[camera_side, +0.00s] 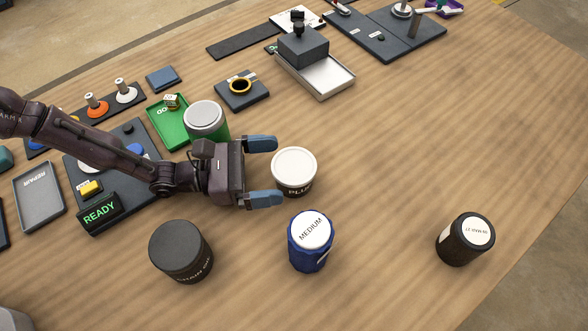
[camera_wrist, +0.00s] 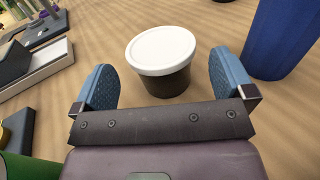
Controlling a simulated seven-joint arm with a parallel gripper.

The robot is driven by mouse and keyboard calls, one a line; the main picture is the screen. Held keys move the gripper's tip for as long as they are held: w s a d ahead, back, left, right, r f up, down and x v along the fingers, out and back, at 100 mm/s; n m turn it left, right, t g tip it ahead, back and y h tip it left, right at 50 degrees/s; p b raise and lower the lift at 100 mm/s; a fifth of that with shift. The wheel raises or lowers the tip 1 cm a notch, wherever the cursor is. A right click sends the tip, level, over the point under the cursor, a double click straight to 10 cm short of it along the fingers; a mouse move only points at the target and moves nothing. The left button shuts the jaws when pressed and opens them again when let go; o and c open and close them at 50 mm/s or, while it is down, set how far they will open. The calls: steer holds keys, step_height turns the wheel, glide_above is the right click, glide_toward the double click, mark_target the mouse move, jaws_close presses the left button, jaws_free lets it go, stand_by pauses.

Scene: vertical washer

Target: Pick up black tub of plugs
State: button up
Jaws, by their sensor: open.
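The black tub of plugs (camera_side: 295,186) stands upright on the wooden table, with a white lid and "PLUG" lettering partly visible on its side. My gripper (camera_side: 263,171) is open, its two blue fingers pointing at the tub from the left in the side view. The tub lies just beyond the fingertips, roughly between their lines. In the wrist view the tub (camera_wrist: 165,82) sits ahead, between the two blue fingers of my gripper (camera_wrist: 165,82), a little nearer the left finger at its lid. No contact shows clearly.
A blue "MEDIUM" container (camera_side: 311,247) stands close below the tub, near the lower finger. A green container (camera_side: 206,121) stands behind my gripper. A dark round canister (camera_side: 181,252) and a black jar (camera_side: 465,239) stand farther off.

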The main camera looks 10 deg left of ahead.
mark_target(315, 165)
steer(key=x, duration=0.4)
steer(key=c, duration=0.8)
steer(key=shift+r, duration=0.1)
